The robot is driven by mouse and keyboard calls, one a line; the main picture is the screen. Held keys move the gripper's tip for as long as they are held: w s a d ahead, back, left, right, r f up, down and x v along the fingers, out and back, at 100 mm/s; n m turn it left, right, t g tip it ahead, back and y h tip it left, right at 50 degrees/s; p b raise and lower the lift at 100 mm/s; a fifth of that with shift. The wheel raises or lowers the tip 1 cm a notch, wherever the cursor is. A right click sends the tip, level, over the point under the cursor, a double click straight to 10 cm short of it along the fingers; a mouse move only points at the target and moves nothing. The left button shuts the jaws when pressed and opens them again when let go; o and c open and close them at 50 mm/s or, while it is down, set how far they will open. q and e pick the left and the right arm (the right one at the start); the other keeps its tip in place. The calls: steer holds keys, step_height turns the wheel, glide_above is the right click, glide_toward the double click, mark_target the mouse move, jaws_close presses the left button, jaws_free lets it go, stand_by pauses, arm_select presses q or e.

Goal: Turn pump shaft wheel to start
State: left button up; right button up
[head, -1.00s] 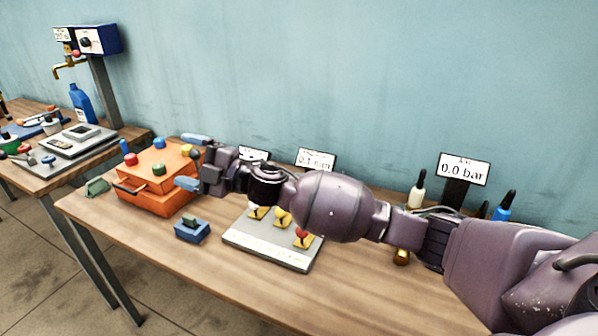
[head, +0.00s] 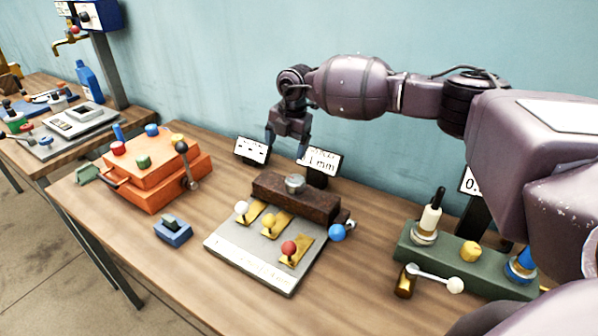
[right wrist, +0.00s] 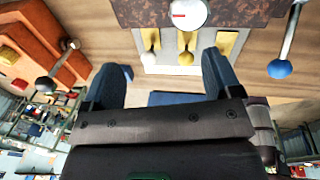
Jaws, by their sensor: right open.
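No part is clearly marked as the pump shaft wheel. A round silver cap (head: 294,183) sits on a dark brown block (head: 325,207) on the middle panel. In the right wrist view the cap (right wrist: 188,13) has a red mark. A rod with a blue ball (head: 337,232) sticks out of the block's right end; the ball (right wrist: 280,68) also shows in the right wrist view. My right gripper (head: 287,146) hangs above and behind the block, fingers down, open and empty. Its spread fingers (right wrist: 168,72) show in the right wrist view. My left gripper is out of view.
The panel (head: 235,246) carries white, yellow and red knobs. An orange box (head: 154,185) with coloured knobs and a black-knobbed lever stands left, a small blue switch box (head: 173,231) before it. A green block (head: 405,250) with bottles stands right. Two signs (head: 322,162) stand behind.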

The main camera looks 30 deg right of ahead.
mark_target(296, 179)
steer(key=f+m, duration=0.1)
steer(key=f, duration=0.2)
steer(key=s+d+f+m+h, duration=0.1)
steer(key=f, duration=0.3)
steer(key=f+m+g, duration=0.1)
steer(key=f, duration=0.2)
steer(key=shift+s+d+f+h, duration=0.3)
steer(key=shift+s+d+f, duration=0.05)
steer(key=shift+s+f, duration=0.05)
steer(key=c, duration=0.9)
